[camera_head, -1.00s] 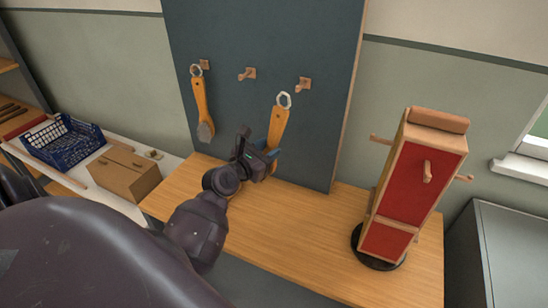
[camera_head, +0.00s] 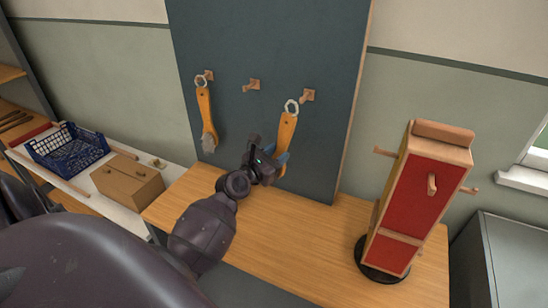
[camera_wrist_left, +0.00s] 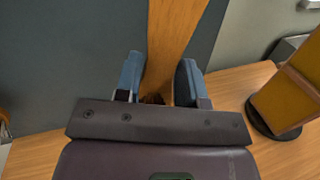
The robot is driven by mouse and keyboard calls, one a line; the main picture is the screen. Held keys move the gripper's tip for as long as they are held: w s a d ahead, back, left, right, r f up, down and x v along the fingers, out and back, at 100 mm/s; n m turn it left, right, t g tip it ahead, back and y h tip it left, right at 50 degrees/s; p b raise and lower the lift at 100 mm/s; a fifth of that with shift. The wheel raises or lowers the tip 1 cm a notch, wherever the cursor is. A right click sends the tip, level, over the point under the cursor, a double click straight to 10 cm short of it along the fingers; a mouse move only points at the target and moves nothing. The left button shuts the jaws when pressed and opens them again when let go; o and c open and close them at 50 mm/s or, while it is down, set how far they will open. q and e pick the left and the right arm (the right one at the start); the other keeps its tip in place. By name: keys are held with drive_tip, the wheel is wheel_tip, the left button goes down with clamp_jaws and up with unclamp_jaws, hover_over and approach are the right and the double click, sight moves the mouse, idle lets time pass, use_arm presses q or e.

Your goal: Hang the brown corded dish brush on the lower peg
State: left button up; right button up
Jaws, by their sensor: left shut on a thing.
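My left gripper (camera_head: 272,165) is shut on an orange-brown wooden brush (camera_head: 286,132) in front of the dark board. The brush is upright and slightly tilted, with a pale cord loop (camera_head: 292,106) at its top. The loop is just left of and below the right-hand peg (camera_head: 308,96); I cannot tell whether they touch. The brush's lower end is hidden by the gripper. In the left wrist view the handle (camera_wrist_left: 173,45) runs up between both fingers. A middle peg (camera_head: 251,86) on the board is empty. My right gripper is not in view.
A similar brush (camera_head: 206,118) hangs at the left peg (camera_head: 208,75) of the board (camera_head: 270,40). A red-sided wooden stand with pegs (camera_head: 412,205) is on the wooden table (camera_head: 310,235) at right. A blue crate (camera_head: 68,152) and cardboard box (camera_head: 128,183) lie left.

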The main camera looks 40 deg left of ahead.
use_arm(q)
drive_tip(key=shift+w+a+f+b, duration=0.15)
drive_tip(key=shift+w+a+b, duration=0.1)
drive_tip(key=shift+w, duration=0.7)
drive_tip(key=shift+w+a+f+b, duration=0.15)
drive_tip(key=shift+w+b, duration=0.1)
drive_tip(key=shift+w, duration=0.7)
drive_tip(key=shift+w+a+f+b, duration=0.15)
drive_tip(key=shift+w+b, duration=0.2)
drive_tip(key=shift+w, duration=0.25)
drive_tip(key=shift+w+a+f+b, duration=0.15)
drive_tip(key=shift+w+b, duration=0.15)
drive_tip(key=shift+w, duration=0.3)
drive_tip(key=shift+w+a+b, duration=0.15)
drive_tip(key=shift+w+b, duration=0.2)
drive_tip(key=shift+w, duration=0.25)
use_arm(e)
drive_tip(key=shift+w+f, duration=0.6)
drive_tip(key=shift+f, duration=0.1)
use_arm(q)
drive_tip(key=o, duration=1)
drive_tip(key=shift+s, duration=0.2)
drive_tip(key=shift+s+a+p, duration=0.1)
drive_tip(key=shift+s+p, duration=1.1)
drive_tip(key=shift+s, duration=2)
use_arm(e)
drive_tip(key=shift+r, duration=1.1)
